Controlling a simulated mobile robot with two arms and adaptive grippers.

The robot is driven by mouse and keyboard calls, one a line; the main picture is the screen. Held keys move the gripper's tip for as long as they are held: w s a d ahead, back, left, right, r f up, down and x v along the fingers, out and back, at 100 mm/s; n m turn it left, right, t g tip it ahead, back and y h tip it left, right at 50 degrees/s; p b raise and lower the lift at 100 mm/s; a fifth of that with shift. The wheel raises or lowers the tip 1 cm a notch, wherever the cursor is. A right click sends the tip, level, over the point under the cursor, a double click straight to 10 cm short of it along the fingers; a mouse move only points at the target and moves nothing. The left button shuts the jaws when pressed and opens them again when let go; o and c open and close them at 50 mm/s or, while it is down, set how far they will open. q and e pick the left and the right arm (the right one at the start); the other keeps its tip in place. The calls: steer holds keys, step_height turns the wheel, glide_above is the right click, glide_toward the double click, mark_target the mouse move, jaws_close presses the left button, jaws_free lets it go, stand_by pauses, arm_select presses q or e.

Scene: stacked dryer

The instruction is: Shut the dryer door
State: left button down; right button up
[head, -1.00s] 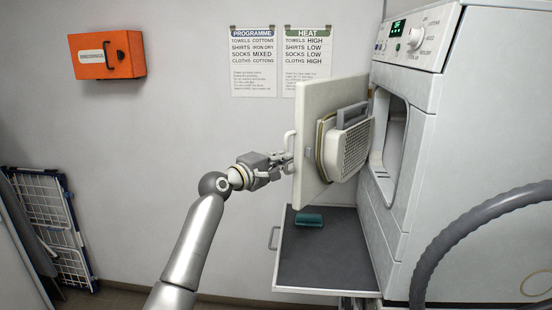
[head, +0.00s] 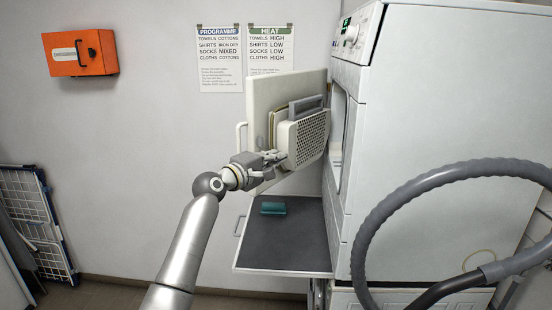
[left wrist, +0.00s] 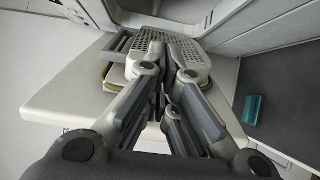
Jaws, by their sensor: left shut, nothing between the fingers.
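The dryer door (head: 262,90) stands wide open to the left of the dryer (head: 440,90), its inner face with a perforated grille box (head: 308,138) toward me. The door handle (head: 240,137) shows at its left edge. The dryer opening (head: 337,122) is partly visible right of the door. My left gripper (head: 281,159) is shut and empty, in front of the lower inner side of the door. In the left wrist view its fingertips (left wrist: 169,72) overlap the grille box (left wrist: 196,52); I cannot tell if they touch it. My right gripper is out of view.
A dark pull-out shelf (head: 290,245) juts out below the door, with a teal object (head: 273,208) on it. A thick grey hose (head: 375,225) loops at the right. A folded drying rack (head: 40,230) leans at the far left. An orange box (head: 80,53) hangs on the wall.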

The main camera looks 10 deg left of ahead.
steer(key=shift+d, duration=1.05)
